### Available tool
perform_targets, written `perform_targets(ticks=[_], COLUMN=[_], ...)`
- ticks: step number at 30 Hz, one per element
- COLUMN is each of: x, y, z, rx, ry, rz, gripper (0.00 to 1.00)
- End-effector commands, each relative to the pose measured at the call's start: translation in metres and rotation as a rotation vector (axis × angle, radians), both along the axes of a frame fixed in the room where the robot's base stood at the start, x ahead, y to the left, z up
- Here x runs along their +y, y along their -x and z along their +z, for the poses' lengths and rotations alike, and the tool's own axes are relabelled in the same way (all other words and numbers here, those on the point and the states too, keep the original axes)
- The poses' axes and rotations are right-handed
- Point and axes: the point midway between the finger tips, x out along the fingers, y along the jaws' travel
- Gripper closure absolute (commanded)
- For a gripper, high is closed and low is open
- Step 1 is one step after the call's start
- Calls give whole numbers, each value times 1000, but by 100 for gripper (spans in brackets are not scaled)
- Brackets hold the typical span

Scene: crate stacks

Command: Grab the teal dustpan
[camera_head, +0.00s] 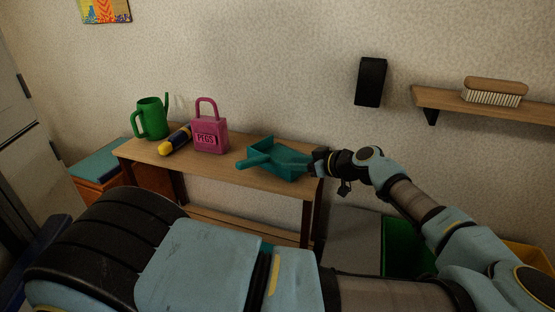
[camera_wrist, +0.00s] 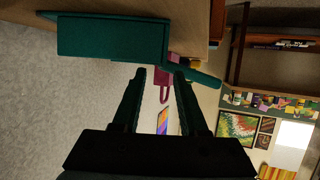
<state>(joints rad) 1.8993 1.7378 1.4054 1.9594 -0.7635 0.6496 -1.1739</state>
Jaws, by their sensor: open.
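The teal dustpan (camera_head: 283,161) lies on the right part of a wooden bench, its handle pointing left in the head view. My gripper (camera_head: 318,160) is at the dustpan's right edge, by the bench's right end. In the head view I cannot tell whether it touches the pan. In the wrist view the dustpan (camera_wrist: 110,38) is at the top, just beyond the fingertips, with its handle reaching right. My gripper (camera_wrist: 160,72) also shows there with its two fingers apart and nothing between them.
A wall shelf (camera_head: 450,102) bears a brush (camera_head: 494,91). A green crate (camera_head: 400,247) stands below my arm.

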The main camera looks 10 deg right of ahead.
Motion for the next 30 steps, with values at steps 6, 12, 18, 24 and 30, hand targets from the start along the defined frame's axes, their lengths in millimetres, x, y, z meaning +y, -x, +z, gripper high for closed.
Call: perform_targets(ticks=[6, 12, 18, 24, 30], x=[11, 30, 38, 38, 38], y=[-11, -31, -43, -43, -43], z=[-6, -15, -22, -23, -23], rx=[1, 1, 1, 2, 1], ry=[-1, -3, 0, -1, 0], rz=[1, 2, -1, -2, 0], gripper=[57, 57, 57, 57, 79])
